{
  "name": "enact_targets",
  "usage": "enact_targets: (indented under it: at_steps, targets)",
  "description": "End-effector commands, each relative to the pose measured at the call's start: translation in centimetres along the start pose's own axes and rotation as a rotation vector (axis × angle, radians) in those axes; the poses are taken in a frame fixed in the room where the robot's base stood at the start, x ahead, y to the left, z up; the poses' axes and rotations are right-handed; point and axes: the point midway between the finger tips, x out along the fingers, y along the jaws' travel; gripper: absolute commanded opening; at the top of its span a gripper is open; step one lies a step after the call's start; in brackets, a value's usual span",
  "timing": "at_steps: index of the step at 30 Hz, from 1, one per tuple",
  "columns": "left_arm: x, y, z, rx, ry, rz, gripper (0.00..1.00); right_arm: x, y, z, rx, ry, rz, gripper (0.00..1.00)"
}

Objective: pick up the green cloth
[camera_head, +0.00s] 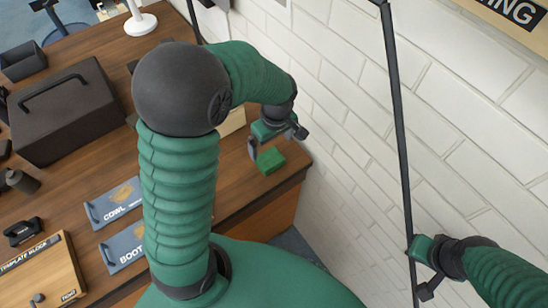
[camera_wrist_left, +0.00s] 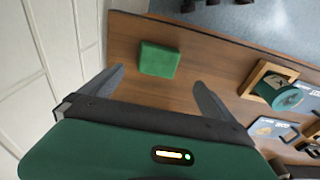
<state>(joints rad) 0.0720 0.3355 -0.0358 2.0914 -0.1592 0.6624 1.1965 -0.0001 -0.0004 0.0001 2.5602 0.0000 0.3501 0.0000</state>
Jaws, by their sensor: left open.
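The green cloth (camera_head: 270,161) is a small folded block lying flat on the wooden table near its right end. It also shows in the left wrist view (camera_wrist_left: 160,59), just beyond the fingertips. My left gripper (camera_head: 276,142) is open and empty, above and beside the cloth, with its fingers apart. In the left wrist view my left gripper (camera_wrist_left: 158,80) has one finger on each side of the cloth's line, and the cloth is not between them. My right gripper (camera_head: 418,268) is at the lower right by a dark pole; its jaw state is unclear.
The wooden table (camera_head: 240,190) ends close to a white brick wall (camera_head: 340,90). A black case (camera_head: 65,110), COWL and BOOT trays (camera_head: 112,205) and a template block (camera_head: 40,275) lie to the left. A dark pole (camera_head: 397,120) stands by the wall.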

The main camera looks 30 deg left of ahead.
Motion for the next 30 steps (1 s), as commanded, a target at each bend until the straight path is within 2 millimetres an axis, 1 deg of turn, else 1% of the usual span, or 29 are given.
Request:
enact_targets:
  at_steps: [1, 4, 6, 11, 15, 18, 20, 25, 26, 30]
  targets:
    - [1.5, -0.1, -0.1, -0.001, -0.004, -0.007, 1.00, -0.1, 0.0, 0.0, 0.000, 0.000, 0.000, 0.00]
    - [3.9, -0.1, -0.3, -0.001, -0.006, -0.004, 1.00, -0.1, 0.0, 0.0, 0.000, 0.000, 0.000, 0.00]
    - [4.9, -0.1, -0.4, -0.001, -0.005, -0.003, 1.00, -0.1, 0.0, 0.0, 0.000, 0.000, 0.000, 0.00]
    - [6.5, -0.1, -0.3, 0.000, -0.007, -0.002, 1.00, -0.5, 0.0, -0.1, 0.000, 0.000, 0.000, 0.00]
    - [9.0, 0.4, 0.1, 0.002, -0.006, -0.002, 1.00, -1.1, 0.0, -0.3, 0.000, 0.000, 0.000, 0.00]
    - [10.4, 0.5, 0.1, 0.000, -0.004, 0.000, 1.00, -1.1, 0.0, -0.3, 0.000, 0.000, 0.000, 0.00]
    - [10.7, 0.5, 0.2, 0.001, -0.003, 0.000, 1.00, -1.1, 0.0, -0.3, 0.000, 0.000, 0.000, 0.00]
    - [10.8, 0.5, 0.2, 0.001, -0.002, 0.001, 1.00, -1.1, 0.0, -0.2, 0.000, 0.000, 0.000, 0.00]
    - [10.8, 0.5, 0.1, 0.001, -0.002, 0.001, 0.97, -1.1, 0.0, -0.2, 0.000, 0.000, 0.000, 0.00]
    - [10.8, 0.5, 0.1, 0.000, -0.003, 0.002, 0.79, -1.1, 0.0, -0.2, 0.000, 0.000, 0.000, 0.00]
